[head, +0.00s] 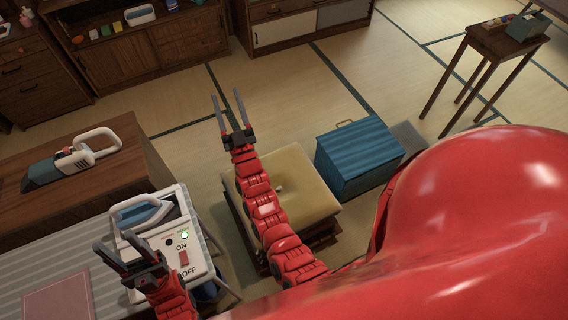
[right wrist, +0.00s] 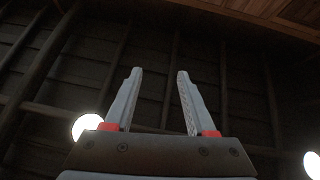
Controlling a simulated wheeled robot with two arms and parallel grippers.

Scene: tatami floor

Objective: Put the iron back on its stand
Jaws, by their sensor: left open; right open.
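The iron (head: 146,216), blue with a pale looped handle, lies at the top of a white stand (head: 199,264) at the end of the striped ironing board, in the head view. It appears to rest on the stand; its underside is hidden. The stand's front has a red switch between ON and OFF and a lit green light. My left gripper (head: 113,240) is open and empty, just in front of the iron, apparently apart from it. My right gripper (head: 226,94) is open, raised above the floor beyond the cushion; in the right wrist view (right wrist: 159,72) nothing is between its fingers.
A brown table (head: 110,185) with a handheld vacuum (head: 75,161) stands behind the board. A pink cloth (head: 58,300) lies on the board. A cushioned stool (head: 300,178) is below my right arm, with a blue box (head: 358,158) beside it. Cabinets (head: 142,60) line the back; tatami between is clear.

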